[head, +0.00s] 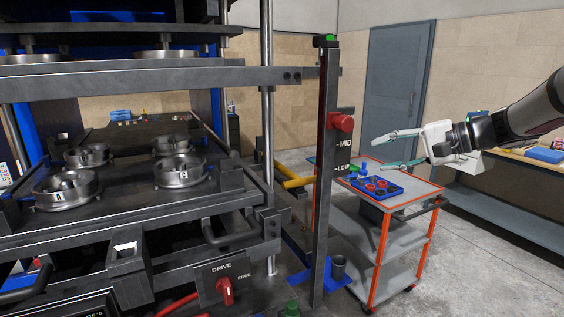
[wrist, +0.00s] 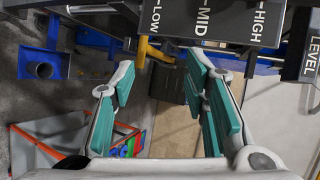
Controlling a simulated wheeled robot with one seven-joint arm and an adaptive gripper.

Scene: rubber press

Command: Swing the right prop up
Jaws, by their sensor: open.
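A yellow bar (head: 297,183) sticks out low beside the dark upright post (head: 325,220) at the press's right side. It may be the right prop, but I cannot tell for sure. Part of it is hidden by the post. In the wrist view the yellow bar (wrist: 152,50) shows beyond the fingertips, below the LOW–MID–HIGH scale plate (wrist: 205,24). My gripper (head: 376,153) is open and empty, to the right of the post and above the cart, with its fingers pointing left towards the post. In the wrist view my gripper (wrist: 160,68) has its teal pads wide apart, touching nothing.
A red knob (head: 341,122) sits on the post near the MID mark. An orange-framed cart (head: 415,205) with a blue tray (head: 372,187) stands below my gripper. The press's lower platen (head: 115,212) holds several round moulds. A red DRIVE switch (head: 226,290) is at the front.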

